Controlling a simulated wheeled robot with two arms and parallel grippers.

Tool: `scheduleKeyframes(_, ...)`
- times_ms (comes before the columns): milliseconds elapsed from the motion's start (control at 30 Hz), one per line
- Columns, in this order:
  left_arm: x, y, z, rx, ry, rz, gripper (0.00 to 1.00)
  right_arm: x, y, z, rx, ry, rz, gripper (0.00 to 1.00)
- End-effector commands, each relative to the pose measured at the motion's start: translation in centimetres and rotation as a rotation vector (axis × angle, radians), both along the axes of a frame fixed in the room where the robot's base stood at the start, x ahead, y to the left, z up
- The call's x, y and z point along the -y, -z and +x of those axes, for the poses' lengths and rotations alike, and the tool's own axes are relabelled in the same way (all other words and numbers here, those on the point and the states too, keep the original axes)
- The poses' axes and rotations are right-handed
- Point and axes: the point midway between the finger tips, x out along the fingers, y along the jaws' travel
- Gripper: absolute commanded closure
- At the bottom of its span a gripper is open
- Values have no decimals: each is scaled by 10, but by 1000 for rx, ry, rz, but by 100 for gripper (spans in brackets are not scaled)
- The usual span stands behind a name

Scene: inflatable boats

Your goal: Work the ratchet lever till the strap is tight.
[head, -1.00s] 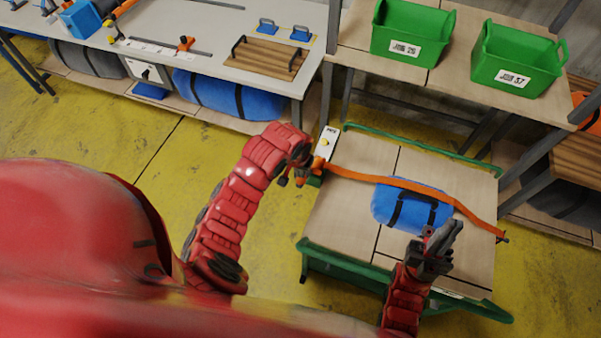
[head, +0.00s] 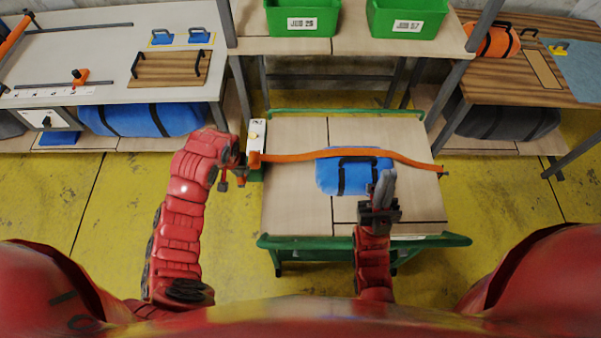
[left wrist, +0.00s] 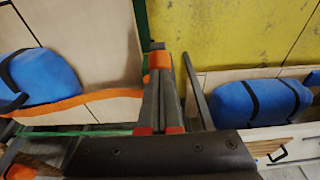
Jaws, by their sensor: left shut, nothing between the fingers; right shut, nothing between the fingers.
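An orange strap (head: 300,156) runs across the cart top and over a blue rolled bundle (head: 337,177) with dark bands. At its left end, an orange ratchet piece (head: 254,160) sits at the cart's left edge. My left gripper (head: 241,170) is shut and empty beside this ratchet end. In the left wrist view its closed fingers (left wrist: 161,92) point at an orange part (left wrist: 160,58); I cannot tell whether they touch it. The lever's angle is too small to read. My right gripper (head: 384,183) is shut and empty, in front of the bundle's right end, hiding part of it.
The cart has green rails (head: 365,240) at front and back. A white box with a yellow button (head: 257,130) stands at its left edge. A shelf with green bins (head: 303,18) stands behind, with benches left and right. Yellow floor is clear either side.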

Motion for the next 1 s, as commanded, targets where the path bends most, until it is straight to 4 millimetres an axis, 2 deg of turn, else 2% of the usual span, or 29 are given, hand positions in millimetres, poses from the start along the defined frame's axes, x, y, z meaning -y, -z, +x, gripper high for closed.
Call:
scheduleKeyframes(100, 0, 16, 0, -1, -1, -1, 100, 0, 12, 0, 0, 0, 0, 100)
scheduleKeyframes(767, 0, 75, 0, -1, 0, 0, 100, 0, 54, 0, 0, 0, 0, 100)
scheduleKeyframes(1000, 0, 62, -1, -3, -1, 0, 100, 0, 43, 0, 0, 0, 0, 100)
